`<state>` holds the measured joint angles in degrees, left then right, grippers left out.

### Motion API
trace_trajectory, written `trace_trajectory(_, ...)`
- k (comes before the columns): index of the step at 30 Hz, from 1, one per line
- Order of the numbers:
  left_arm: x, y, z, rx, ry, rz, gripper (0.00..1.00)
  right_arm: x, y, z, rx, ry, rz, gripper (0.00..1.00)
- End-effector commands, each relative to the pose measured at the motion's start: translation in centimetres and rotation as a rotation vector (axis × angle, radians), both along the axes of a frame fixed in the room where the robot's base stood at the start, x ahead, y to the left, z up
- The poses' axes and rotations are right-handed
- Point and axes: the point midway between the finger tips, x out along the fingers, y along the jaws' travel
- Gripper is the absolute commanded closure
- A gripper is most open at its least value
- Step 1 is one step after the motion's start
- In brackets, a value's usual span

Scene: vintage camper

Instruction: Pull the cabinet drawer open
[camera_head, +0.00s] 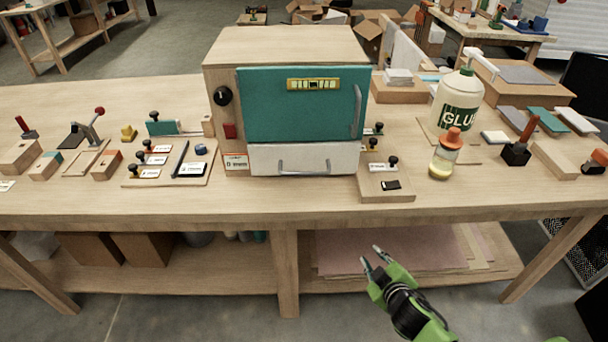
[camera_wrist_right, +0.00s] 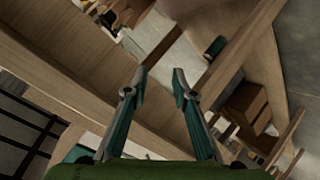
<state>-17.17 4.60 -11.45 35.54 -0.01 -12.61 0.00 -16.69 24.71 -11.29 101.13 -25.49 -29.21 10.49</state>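A wooden cabinet (camera_head: 290,43) stands on the workbench in the head view. It has a teal door (camera_head: 295,118) with a vertical handle and, below that, a white drawer (camera_head: 265,162) that looks shut. The drawer's grey handle (camera_head: 303,171) is a horizontal bar on its front. My right gripper (camera_head: 370,256) is below and in front of the bench top, apart from the drawer. In the right wrist view its two fingers (camera_wrist_right: 160,80) are spread with nothing between them. My left gripper is not in view.
The workbench (camera_head: 230,207) has a front edge between my right gripper and the drawer. A glue bottle (camera_head: 458,95) and an orange-capped jar (camera_head: 445,155) stand right of the cabinet. Small tools and blocks lie to the left. A lower shelf (camera_head: 230,275) holds boards and boxes.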

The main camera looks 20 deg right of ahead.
Motion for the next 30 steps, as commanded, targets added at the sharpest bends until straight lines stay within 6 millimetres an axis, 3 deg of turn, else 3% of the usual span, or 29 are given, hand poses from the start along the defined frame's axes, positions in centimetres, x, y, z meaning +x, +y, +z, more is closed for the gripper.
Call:
trace_trajectory(1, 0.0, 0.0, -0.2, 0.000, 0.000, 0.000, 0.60, 0.9, 0.3, 2.6, -0.015, -0.048, 0.016, 0.75)
trace_trajectory(7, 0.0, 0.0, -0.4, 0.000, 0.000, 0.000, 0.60, 4.2, 1.6, 12.9, -0.122, -0.267, 0.135, 0.75)
trace_trajectory(13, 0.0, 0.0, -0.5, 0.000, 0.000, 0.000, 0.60, 7.1, 3.7, 18.1, -0.286, -0.437, 0.395, 0.75)
trace_trajectory(18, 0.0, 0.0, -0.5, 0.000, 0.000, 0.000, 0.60, 7.8, 6.0, 20.6, -0.445, -0.515, 0.666, 0.75)
trace_trajectory(21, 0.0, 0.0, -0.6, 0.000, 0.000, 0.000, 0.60, 7.6, 6.7, 20.8, -0.520, -0.519, 0.801, 0.75)
trace_trajectory(30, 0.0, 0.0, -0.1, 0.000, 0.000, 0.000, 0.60, 8.2, 7.7, 20.5, -0.571, -0.509, 0.898, 0.75)
